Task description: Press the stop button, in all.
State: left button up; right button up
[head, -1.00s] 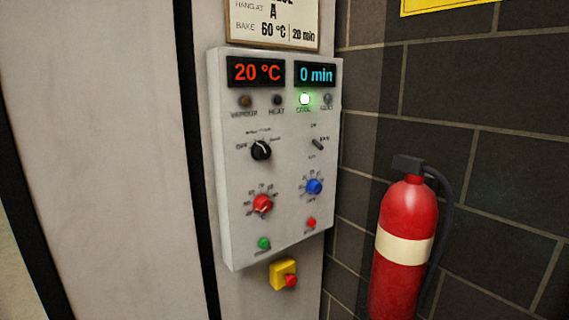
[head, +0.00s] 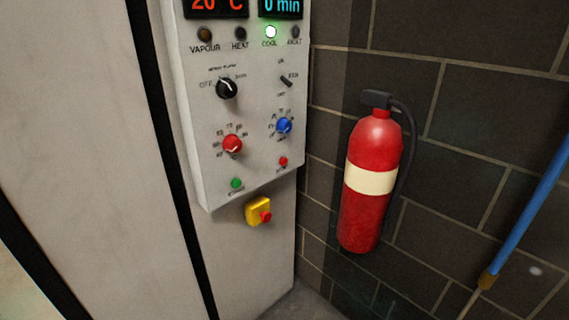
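The grey control panel (head: 250,130) hangs on the light wall at centre left, its top cut off by the frame. A small red button (head: 283,161) sits at its lower right; its label is too small to read surely. A small green button (head: 236,183) sits at its lower left. Below the panel is a yellow box (head: 256,210) with a red push-button (head: 265,216). The green COOL lamp (head: 270,32) is lit, and the displays show 20 °C and 0 min. Neither gripper is in view.
A red fire extinguisher (head: 371,185) with a black hose hangs on the dark block wall (head: 480,150) right of the panel. A blue pole (head: 530,215) leans at the far right. A small patch of floor (head: 295,307) shows at the bottom.

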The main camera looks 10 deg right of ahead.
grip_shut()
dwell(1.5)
